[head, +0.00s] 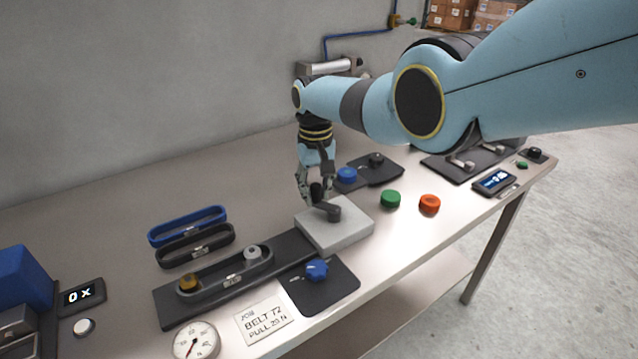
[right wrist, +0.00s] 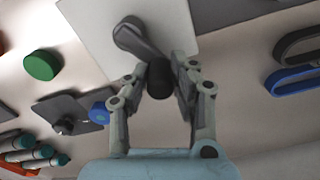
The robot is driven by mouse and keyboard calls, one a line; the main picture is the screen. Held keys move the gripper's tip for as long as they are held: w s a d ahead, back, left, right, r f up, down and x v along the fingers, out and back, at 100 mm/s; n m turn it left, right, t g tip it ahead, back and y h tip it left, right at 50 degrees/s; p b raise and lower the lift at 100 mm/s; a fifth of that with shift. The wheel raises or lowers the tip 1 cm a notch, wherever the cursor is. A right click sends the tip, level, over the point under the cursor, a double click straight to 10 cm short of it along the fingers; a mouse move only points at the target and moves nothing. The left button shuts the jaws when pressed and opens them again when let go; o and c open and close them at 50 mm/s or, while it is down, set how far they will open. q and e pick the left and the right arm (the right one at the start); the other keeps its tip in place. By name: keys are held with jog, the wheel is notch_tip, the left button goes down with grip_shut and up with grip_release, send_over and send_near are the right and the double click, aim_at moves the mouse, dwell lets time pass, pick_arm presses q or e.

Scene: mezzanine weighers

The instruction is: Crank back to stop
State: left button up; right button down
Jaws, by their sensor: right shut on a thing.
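The crank is a dark arm (head: 330,211) on a pale grey block (head: 349,235) in the middle of the bench. Its black knob (head: 317,192) stands at the far left end of the arm. My right gripper (head: 316,190) comes down from above and is shut on the knob. In the right wrist view the knob (right wrist: 159,80) sits between the two fingers, and the crank arm (right wrist: 138,42) runs up and left from it over the block (right wrist: 95,20). My left gripper is not in view.
A belt rig (head: 228,281) lies left of the block, with blue (head: 187,226) and black (head: 195,245) belts behind it. A blue knob (head: 316,269) on a dark plate is in front. Green (head: 390,198) and orange (head: 429,204) buttons stand right. A dial (head: 195,342) is at front left.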

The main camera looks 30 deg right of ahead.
jog(key=shift+s+a+n+p, duration=0.2)
jog(key=shift+a+n+p, duration=0.15)
jog(key=shift+n, duration=0.55)
jog(key=c, duration=1.1)
grip_release()
jog(key=shift+r, duration=0.1)
notch_tip(320, 180, up, 12)
jog(key=shift+f, duration=0.1)
